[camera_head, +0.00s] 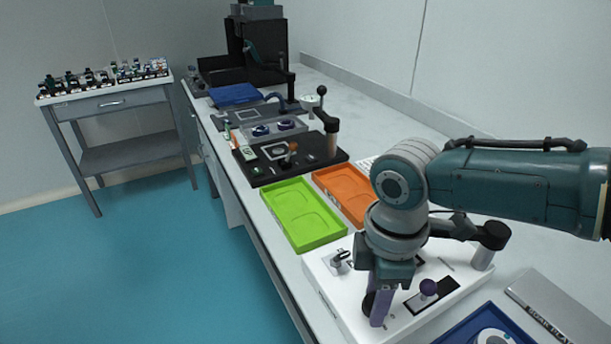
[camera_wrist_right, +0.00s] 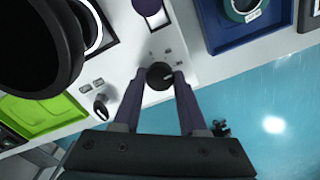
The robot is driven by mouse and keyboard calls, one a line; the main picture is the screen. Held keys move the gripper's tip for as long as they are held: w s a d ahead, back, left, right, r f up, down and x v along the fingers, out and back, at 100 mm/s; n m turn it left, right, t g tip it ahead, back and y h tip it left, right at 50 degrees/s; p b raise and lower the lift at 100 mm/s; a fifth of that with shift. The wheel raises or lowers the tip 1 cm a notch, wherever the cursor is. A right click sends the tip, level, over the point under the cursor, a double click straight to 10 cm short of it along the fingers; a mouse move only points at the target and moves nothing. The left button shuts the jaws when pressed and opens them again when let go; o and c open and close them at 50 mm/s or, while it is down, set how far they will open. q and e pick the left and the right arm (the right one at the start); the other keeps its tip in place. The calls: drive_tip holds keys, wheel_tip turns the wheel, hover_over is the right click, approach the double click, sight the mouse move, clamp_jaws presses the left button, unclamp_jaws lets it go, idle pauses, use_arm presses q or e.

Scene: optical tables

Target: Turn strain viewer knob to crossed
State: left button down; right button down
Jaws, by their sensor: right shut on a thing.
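The strain viewer is a white box (camera_head: 322,274) on the table at the lower right of the head view. In the right wrist view its dark round knob (camera_wrist_right: 160,76) has a light pointer line and small marks around it. My right gripper (camera_wrist_right: 158,88) has its purple fingers on both sides of this knob and is shut on it. In the head view the gripper (camera_head: 378,308) reaches down to the front edge of the box, and the knob is mostly hidden behind the fingers. My left gripper is not in view.
A green tray (camera_head: 303,240) and an orange tray (camera_head: 333,181) lie behind the box. A blue tray (camera_head: 455,333) is in front of it.

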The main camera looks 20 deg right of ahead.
drive_tip(key=shift+m, duration=0.4)
drive_tip(key=shift+c, duration=2.2)
unclamp_jaws()
drive_tip(key=shift+r, duration=0.1)
wheel_tip(320, 180, up, 8)
drive_tip(key=p, duration=0.3)
drive_tip(key=shift+r, duration=0.9)
